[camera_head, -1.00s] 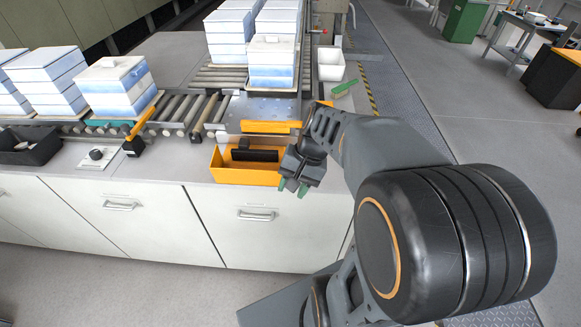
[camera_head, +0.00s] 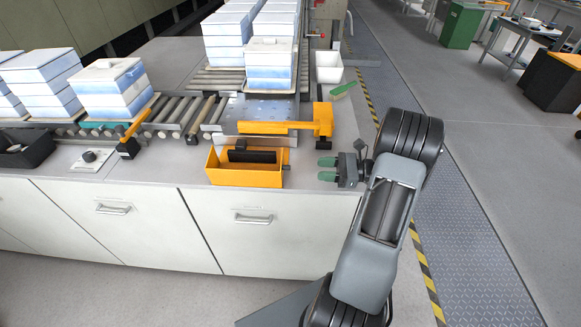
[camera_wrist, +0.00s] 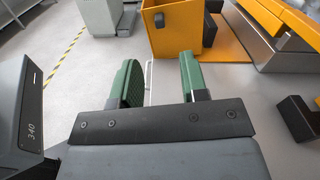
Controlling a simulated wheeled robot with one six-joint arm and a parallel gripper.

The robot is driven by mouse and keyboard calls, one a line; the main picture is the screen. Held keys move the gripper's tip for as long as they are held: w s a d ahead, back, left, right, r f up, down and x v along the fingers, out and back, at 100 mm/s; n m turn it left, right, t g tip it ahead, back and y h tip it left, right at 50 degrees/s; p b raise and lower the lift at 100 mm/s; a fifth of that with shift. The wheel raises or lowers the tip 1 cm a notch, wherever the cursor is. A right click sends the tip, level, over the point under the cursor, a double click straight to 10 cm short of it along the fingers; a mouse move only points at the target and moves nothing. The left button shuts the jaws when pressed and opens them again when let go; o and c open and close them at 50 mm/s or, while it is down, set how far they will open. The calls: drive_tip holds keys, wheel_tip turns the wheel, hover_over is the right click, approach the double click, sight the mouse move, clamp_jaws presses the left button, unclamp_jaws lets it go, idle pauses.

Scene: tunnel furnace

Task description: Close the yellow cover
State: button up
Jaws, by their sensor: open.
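A yellow box (camera_head: 246,178) stands open-topped at the counter's front edge, with a dark block (camera_head: 250,156) inside. It also shows at the top of the wrist view (camera_wrist: 168,38), with a small black knob on its side.
A yellow bar with an end block (camera_head: 323,120) crosses the metal plate (camera_head: 265,108) behind the box. Stacked white-blue blocks (camera_head: 270,62) stand on rollers behind. A white bin (camera_head: 329,68) and green brush (camera_head: 344,90) are at the back right.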

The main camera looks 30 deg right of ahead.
drive_tip(key=p+x, duration=0.1)
drive_tip(key=x, duration=0.9)
drive_tip(key=shift+a+p, duration=0.2)
drive_tip(key=shift+p, duration=0.1)
clamp_jaws()
